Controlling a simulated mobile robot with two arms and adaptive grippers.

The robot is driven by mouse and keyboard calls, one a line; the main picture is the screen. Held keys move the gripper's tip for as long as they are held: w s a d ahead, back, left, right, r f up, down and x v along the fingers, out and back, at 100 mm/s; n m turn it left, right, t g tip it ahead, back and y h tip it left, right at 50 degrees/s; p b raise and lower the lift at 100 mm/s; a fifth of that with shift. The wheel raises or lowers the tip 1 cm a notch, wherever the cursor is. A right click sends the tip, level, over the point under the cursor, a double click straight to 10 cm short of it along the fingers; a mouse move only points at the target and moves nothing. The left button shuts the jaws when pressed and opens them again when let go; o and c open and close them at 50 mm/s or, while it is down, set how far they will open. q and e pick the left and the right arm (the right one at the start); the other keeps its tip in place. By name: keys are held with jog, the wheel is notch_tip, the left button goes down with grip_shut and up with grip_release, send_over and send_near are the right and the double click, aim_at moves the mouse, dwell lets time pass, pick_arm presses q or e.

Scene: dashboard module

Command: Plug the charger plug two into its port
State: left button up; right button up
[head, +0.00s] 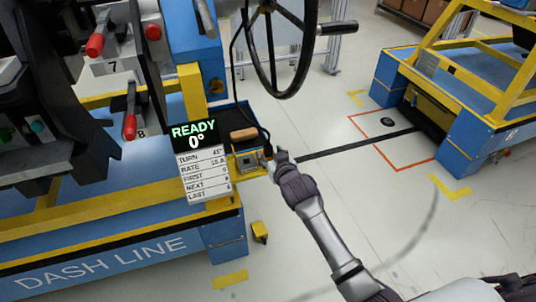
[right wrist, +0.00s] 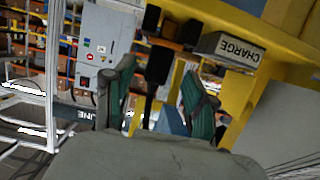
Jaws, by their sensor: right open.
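My right gripper (head: 277,160) is at the end of the grey arm, just right of a small grey box on the yellow bracket. In the right wrist view the gripper (right wrist: 157,95) is open, with two green-padded fingers. Between and beyond the fingers is a black, plug-like piece (right wrist: 158,66) with a narrow black strip below it; I cannot tell whether it is charger plug two. Above right of the fingers is a grey housing marked CHARGE (right wrist: 235,48); its port opening is not clear. My left gripper is not in view.
A black handwheel (head: 272,45) hangs above the gripper, with a black cable (head: 234,70) beside it. A READY display (head: 194,135) stands left. A brown block (head: 244,134) lies near the bracket. The floor (head: 350,215) to the right is mostly clear.

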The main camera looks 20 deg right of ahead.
aim_at(269, 151)
jog(key=b+x, duration=0.1)
jog(key=x, duration=0.2)
jog(key=shift+w+d, duration=0.15)
grip_shut()
